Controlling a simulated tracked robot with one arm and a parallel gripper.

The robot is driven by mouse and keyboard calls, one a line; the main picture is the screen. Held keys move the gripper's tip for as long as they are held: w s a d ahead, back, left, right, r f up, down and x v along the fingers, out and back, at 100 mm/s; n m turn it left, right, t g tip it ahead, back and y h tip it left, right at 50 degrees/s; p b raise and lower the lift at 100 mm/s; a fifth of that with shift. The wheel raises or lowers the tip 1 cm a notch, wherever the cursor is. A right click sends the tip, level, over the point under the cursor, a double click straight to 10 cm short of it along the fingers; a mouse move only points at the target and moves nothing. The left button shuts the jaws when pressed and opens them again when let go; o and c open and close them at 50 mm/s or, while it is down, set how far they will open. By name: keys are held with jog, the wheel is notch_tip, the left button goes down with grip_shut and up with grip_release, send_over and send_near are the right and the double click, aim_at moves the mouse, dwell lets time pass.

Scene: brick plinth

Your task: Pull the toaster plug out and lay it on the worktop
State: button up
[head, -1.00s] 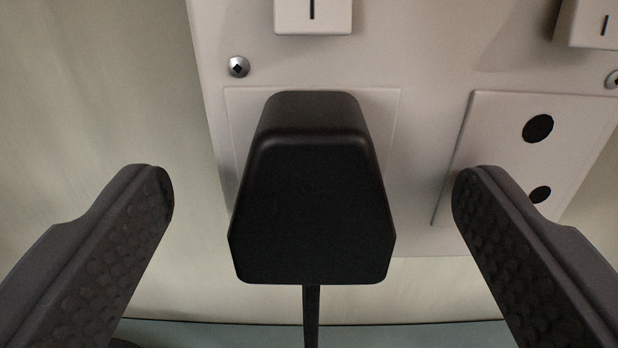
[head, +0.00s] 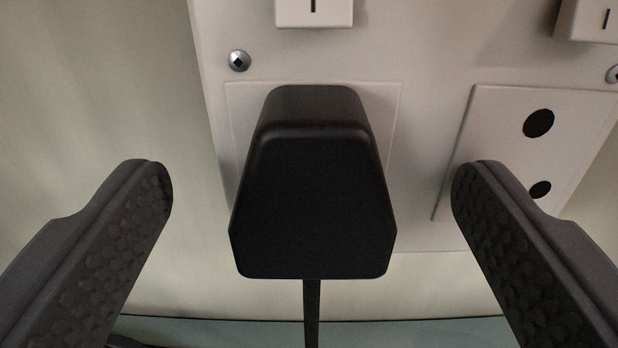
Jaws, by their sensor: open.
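The black plug (head: 313,200) sits in the left outlet of the pale wall socket plate (head: 425,40). Its black cord (head: 311,312) hangs straight down from its lower edge. My gripper (head: 312,185) is open, with one dark, bumpy-padded finger on each side of the plug. Both fingers are clear of the plug, with a gap on the left and on the right. The plug's pins and the outlet holes behind it are hidden.
The right outlet (head: 500,160) is empty, with two dark holes visible. A switch (head: 313,12) sits above the plug and another switch (head: 592,22) is at upper right. A blue-grey worktop surface (head: 400,334) shows along the bottom.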

dwell(0.5)
jog(key=c, duration=1.7)
jog(key=s+b, duration=0.1)
jog(key=s, duration=0.5)
jog(key=shift+b, duration=0.3)
